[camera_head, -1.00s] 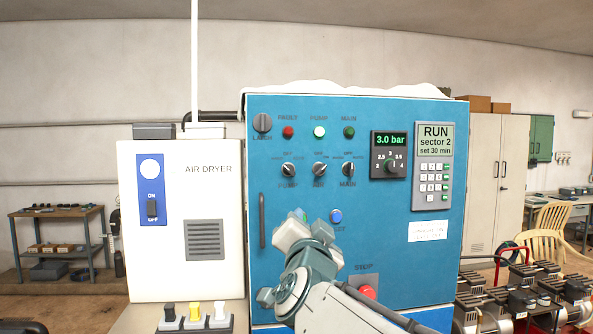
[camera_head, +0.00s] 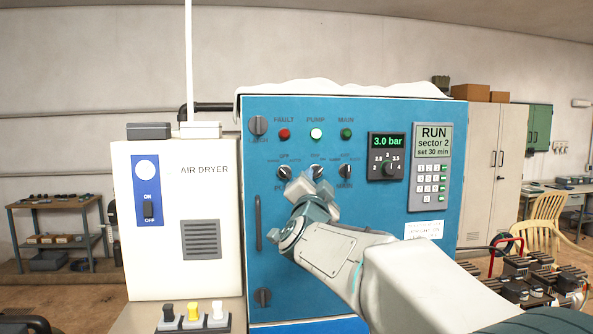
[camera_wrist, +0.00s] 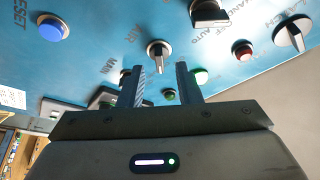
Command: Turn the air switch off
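The air switch (camera_wrist: 158,50) is a round dark knob with a pale pointer under the label AIR in the wrist view, where the panel appears inverted. Its pointer points down in that picture, toward the lamps. My gripper (camera_wrist: 160,67) is open, with its two dark fingers spread on either side of the switch's line and nothing between them. Whether the fingertips reach the knob's depth I cannot tell. In the head view my gripper (camera_head: 312,186) is in front of the middle of the switch row and largely hides the air switch.
The pump switch (camera_head: 285,172) and main switch (camera_head: 345,171) flank it closely on the blue panel (camera_head: 400,270). Above are the fault lamp (camera_head: 284,134), the lit pump lamp (camera_head: 316,133) and the main lamp (camera_head: 346,133). A pressure dial (camera_head: 387,168) and keypad (camera_head: 431,182) are right; the air dryer (camera_head: 180,250) is left.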

